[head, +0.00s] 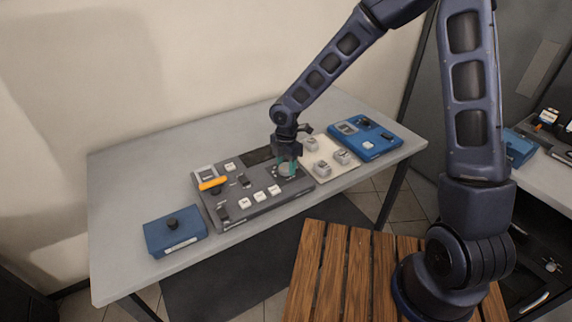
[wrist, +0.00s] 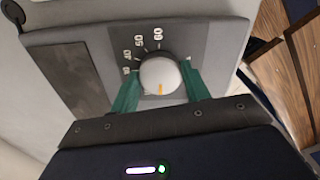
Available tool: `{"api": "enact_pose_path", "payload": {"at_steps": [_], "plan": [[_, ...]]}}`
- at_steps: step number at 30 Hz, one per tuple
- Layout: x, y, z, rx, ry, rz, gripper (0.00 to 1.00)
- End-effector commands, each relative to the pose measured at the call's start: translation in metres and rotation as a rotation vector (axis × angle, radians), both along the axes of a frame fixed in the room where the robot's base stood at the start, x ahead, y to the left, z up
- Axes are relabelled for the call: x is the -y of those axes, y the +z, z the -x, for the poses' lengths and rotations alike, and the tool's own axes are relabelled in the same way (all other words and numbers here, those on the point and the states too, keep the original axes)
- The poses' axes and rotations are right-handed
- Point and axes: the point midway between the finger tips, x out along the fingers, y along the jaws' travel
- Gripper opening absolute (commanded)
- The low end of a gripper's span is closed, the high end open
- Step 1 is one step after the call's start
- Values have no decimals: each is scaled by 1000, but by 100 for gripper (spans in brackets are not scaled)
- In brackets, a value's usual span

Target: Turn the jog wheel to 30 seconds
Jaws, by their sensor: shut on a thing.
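The jog wheel (wrist: 160,76) is a pale grey round knob with an orange pointer line. In the wrist view the line points down the picture, toward my palm and away from the 60 and 50 marks printed above it. Further marks run down the left side; the lowest is partly hidden by a finger. My gripper (wrist: 160,88) has its green fingers on either side of the wheel, shut on it. In the head view, my gripper (head: 287,162) is over the right end of the dark grey control panel (head: 262,206), and its fingers cover much of the wheel.
The panel also carries white buttons (head: 260,196), black sliders and an orange-handled lever (head: 212,184). A blue box with a black knob (head: 172,224) is at left. A cream panel with grey switches (head: 321,168) and a blue device (head: 385,144) are at right.

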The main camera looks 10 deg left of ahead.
Motion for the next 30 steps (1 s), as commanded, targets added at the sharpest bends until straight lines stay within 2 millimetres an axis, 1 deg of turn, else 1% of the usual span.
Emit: {"api": "enact_pose_path", "payload": {"at_steps": [5, 11, 30], "plan": [[-1, 0, 1, 1, -61, -1, 24], [-1, 1, 1, 1, -200, -1, 24], [0, 1, 1, 1, -805, -2, 24]]}}
